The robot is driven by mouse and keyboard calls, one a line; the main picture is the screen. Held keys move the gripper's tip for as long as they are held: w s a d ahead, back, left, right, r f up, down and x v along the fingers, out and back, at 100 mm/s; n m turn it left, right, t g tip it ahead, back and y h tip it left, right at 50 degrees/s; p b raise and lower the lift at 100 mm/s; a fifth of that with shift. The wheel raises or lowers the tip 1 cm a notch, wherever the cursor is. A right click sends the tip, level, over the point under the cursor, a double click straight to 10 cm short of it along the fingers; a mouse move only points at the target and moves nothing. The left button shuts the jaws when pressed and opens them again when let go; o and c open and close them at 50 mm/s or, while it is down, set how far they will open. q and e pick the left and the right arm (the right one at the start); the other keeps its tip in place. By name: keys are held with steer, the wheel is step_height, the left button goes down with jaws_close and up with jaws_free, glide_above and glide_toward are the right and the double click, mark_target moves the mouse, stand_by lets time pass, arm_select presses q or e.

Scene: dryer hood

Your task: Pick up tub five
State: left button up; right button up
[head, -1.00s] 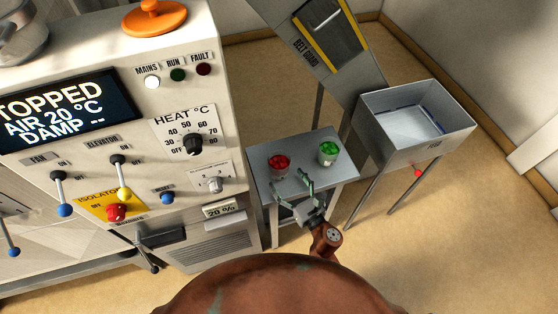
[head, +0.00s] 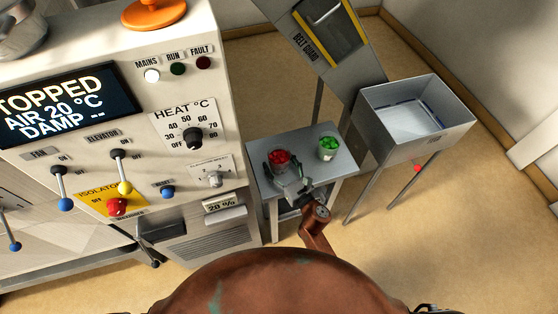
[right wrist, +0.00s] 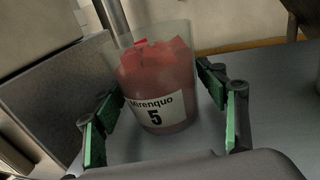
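Tub five (head: 280,160) is a clear tub with red contents, standing on the small grey table (head: 340,172). In the right wrist view the tub (right wrist: 157,90) stands upright, with a white label reading "Mirenquo 5". My right gripper (head: 288,178) is low at the tub's near side. In the right wrist view its green-padded fingers (right wrist: 158,100) are spread, one on each side of the tub, with a visible gap at the left. The gripper partly hides the tub's lower part in the head view. My left gripper is not in view.
A tub with green contents (head: 328,148) stands to the right on the same table. The control cabinet (head: 200,235) is close on the left. A metal bin on legs (head: 400,150) stands to the right, and the belt guard (head: 320,40) rises behind.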

steer(key=c, duration=1.2)
steer(key=shift+o, duration=0.2)
